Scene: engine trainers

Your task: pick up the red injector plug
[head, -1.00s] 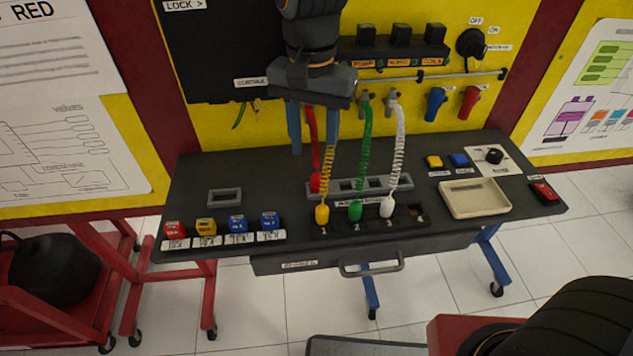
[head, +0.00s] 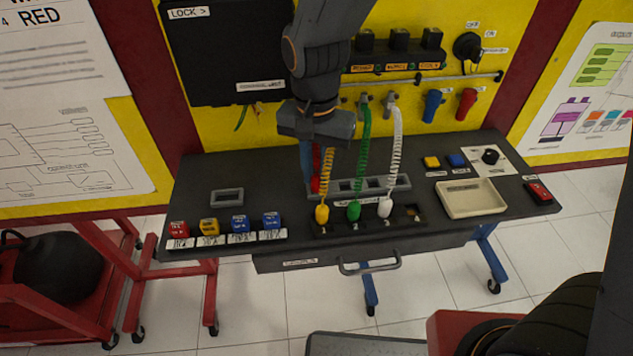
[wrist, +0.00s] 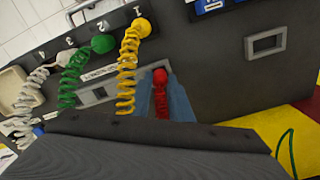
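The red injector plug (head: 316,184) stands upright at the left end of the grey slotted holder (head: 401,182), with its red coiled cord attached. The plug also shows in the wrist view (wrist: 160,76), with the cord (wrist: 161,102) running toward me. My gripper (head: 315,172) points down at the plug. In the wrist view its blue fingers (wrist: 166,95) lie on both sides of the red cord, close to the plug. The yellow cord partly hides the fingers in the head view. I cannot tell whether they are touching the plug.
The yellow plug (head: 322,214), green plug (head: 354,211) and white plug (head: 385,207) stand in the front row, their coiled cords rising close to my gripper. A beige tray (head: 447,207) is at right. Several coloured blocks (head: 209,226) sit at left.

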